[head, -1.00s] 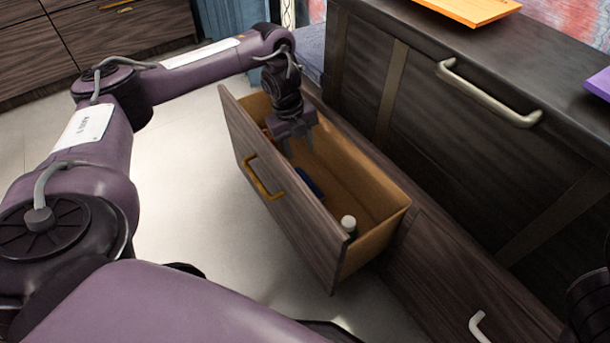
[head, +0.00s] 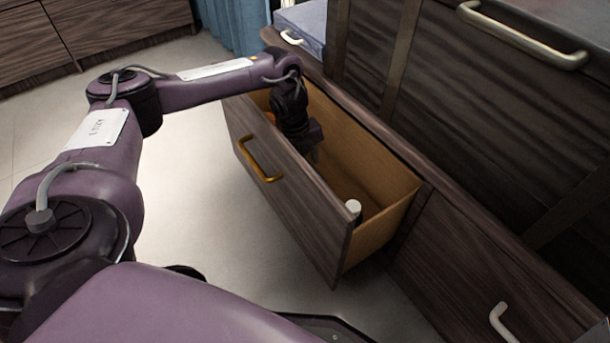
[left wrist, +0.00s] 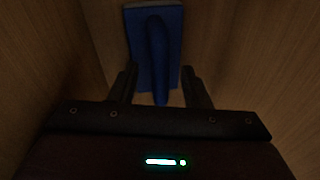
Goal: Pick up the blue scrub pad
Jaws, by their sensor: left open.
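The blue scrub pad (left wrist: 172,50) is a flat blue piece with a raised handle-like ridge along it. It lies in the drawer, ahead of my left gripper in the left wrist view. My left gripper (left wrist: 160,82) is open, with a finger on each side of the near end of the ridge; I cannot tell whether they touch it. In the head view the left gripper (head: 312,150) is down inside the open drawer (head: 375,165), and the pad is hidden behind the drawer front and my arm. My right gripper is not in view.
A white-capped bottle (head: 353,207) stands at the drawer's near end. An orange item (head: 270,117) shows at its far end. The drawer walls rise closely around my gripper. The dark cabinet (head: 470,110) stands to the right, and clear floor (head: 200,220) lies to the left.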

